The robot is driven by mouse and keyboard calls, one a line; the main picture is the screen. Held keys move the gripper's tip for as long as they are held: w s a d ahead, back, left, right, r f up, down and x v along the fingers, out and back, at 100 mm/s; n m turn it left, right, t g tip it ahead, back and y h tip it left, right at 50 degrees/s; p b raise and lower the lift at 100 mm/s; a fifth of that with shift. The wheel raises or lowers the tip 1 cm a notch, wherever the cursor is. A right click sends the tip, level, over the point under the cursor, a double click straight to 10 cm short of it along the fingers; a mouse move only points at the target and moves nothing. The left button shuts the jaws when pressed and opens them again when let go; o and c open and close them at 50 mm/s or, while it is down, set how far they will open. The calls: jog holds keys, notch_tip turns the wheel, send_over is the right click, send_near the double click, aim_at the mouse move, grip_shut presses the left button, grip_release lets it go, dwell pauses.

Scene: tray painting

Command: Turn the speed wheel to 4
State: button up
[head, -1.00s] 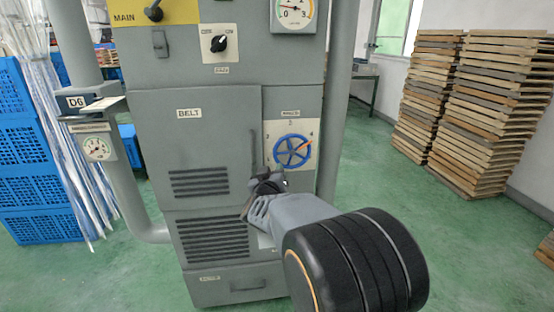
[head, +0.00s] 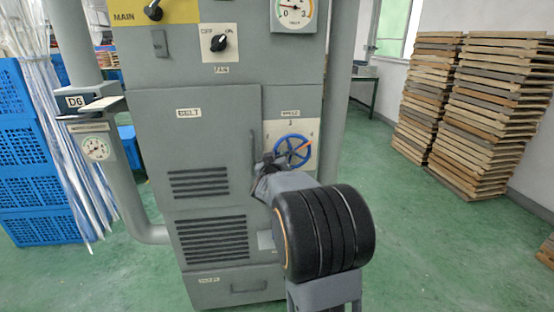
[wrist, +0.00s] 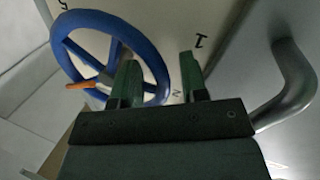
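The blue speed wheel (head: 292,137) is mounted on a pale plate on the grey cabinet, with numbers around it. Its orange pointer (head: 305,147) points to the upper right. My gripper (head: 268,160) is at the wheel's lower left and hides a little of that side. In the wrist view, the wheel (wrist: 75,22) fills the upper left, its orange tip (wrist: 80,86) pointing left. My gripper's two dark green fingers (wrist: 158,78) are apart, and part of the blue rim shows between them. I cannot tell whether they touch it.
A handle (head: 252,150) stands out from the BELT door (head: 215,130), just left of my gripper. A grey pipe (head: 338,100) runs up the cabinet's right side. Stacked wooden trays (head: 490,110) stand at the right; the green floor before them is clear.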

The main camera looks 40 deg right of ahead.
grip_shut()
jog(key=shift+r+p, duration=0.2)
jog(key=shift+p, duration=0.25)
jog(key=shift+f, duration=0.1)
grip_release()
jog(key=shift+p+v, duration=0.65)
jog(key=shift+v, duration=6.3)
jog(key=shift+w+a, duration=0.1)
